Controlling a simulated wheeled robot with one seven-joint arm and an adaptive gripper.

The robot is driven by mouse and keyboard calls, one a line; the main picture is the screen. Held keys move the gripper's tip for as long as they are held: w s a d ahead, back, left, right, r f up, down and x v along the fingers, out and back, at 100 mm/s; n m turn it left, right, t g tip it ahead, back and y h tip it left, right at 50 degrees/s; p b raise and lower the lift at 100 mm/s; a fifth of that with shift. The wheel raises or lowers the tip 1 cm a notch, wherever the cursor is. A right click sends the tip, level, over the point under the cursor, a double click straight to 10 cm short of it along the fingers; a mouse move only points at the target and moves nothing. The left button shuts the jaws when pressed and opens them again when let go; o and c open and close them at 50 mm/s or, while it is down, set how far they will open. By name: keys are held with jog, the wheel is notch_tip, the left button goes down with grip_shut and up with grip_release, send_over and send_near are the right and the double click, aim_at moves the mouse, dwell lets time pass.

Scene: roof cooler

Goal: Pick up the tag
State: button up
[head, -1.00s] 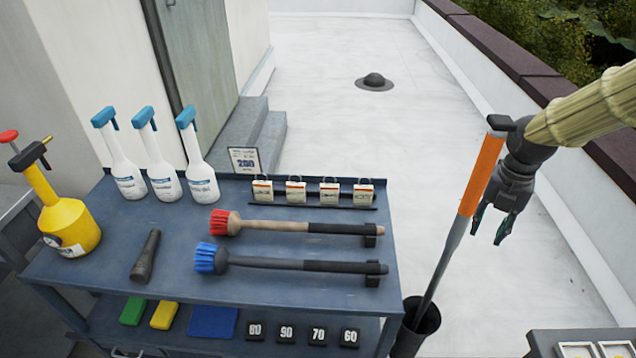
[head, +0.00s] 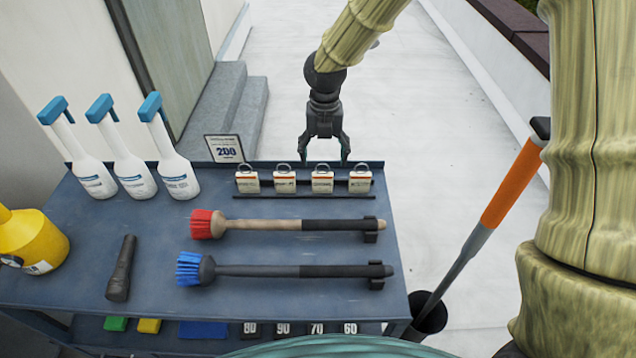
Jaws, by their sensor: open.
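I cannot tell which tag is meant.
A red brush (head: 260,225) and a blue brush (head: 280,270) lie in front of the tags. White spray bottles (head: 128,175), a sign (head: 225,148), a black torch (head: 121,268) and a yellow sprayer (head: 30,242) stand or lie left. An orange-handled pole (head: 510,185) leans at right.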

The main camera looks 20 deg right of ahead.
aim_at(323, 173)
jog(key=shift+w+a+f, duration=0.1)
jog(key=shift+a+f, duration=0.05)
jog(key=shift+f, duration=0.45)
jog(key=shift+a+f, duration=0.1)
jog(key=shift+f, duration=0.5)
jog(key=shift+d+f+p, duration=0.1)
jog(key=shift+f+p, duration=0.2)
jog(key=shift+f, duration=0.15)
jog(key=shift+s+f+p, duration=0.2)
jog(key=shift+f+p, duration=0.2)
jog(key=shift+f, duration=1.75)
jog(key=c, duration=1.1)
